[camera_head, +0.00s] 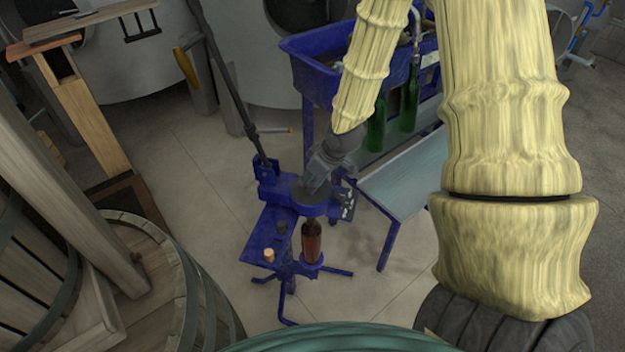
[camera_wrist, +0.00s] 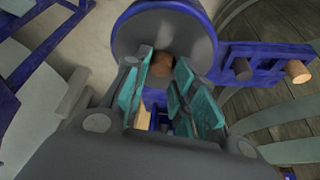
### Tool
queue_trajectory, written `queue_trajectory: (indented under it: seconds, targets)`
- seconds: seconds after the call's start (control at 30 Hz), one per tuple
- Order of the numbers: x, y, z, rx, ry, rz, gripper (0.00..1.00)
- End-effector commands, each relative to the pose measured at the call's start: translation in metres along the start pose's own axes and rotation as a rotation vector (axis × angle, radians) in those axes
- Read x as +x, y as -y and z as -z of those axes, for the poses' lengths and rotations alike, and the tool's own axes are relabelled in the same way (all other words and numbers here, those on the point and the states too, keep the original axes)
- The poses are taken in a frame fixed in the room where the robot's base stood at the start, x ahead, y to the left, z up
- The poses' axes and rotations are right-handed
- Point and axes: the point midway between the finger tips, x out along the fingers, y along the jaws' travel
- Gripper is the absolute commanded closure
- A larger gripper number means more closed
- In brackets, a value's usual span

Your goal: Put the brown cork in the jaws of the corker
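The blue corker (camera_head: 300,195) stands on the floor near the middle of the head view. A brown bottle (camera_head: 311,240) stands upright in it. My gripper (camera_head: 318,180) is over the corker's top and hides the jaws there. In the wrist view the teal fingers of my gripper (camera_wrist: 163,68) have the brown cork (camera_wrist: 161,66) between their tips, and it appears to fill the gap. The corker's round grey part (camera_wrist: 185,35) is right behind the cork. I cannot tell whether the cork is inside the jaws.
A blue side shelf of the corker (camera_head: 262,236) carries a light cork (camera_head: 269,255) and darker pieces (camera_head: 281,228). A wooden barrel (camera_head: 200,300) stands at lower left. A pale bench (camera_head: 405,170) and a blue trough (camera_head: 320,75) with green bottles (camera_head: 409,105) are behind right.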

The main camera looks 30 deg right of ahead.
Motion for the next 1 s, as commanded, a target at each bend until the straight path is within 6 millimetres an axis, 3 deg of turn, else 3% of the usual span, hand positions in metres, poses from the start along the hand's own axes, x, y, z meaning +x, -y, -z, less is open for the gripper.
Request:
queue_trajectory:
  seconds: [0.47, 1.0]
  targets:
    - [-0.003, 0.000, 0.000, 0.000, 0.000, 0.000, 0.55]
    - [-0.055, 0.000, 0.001, 0.001, -0.003, 0.000, 0.55]
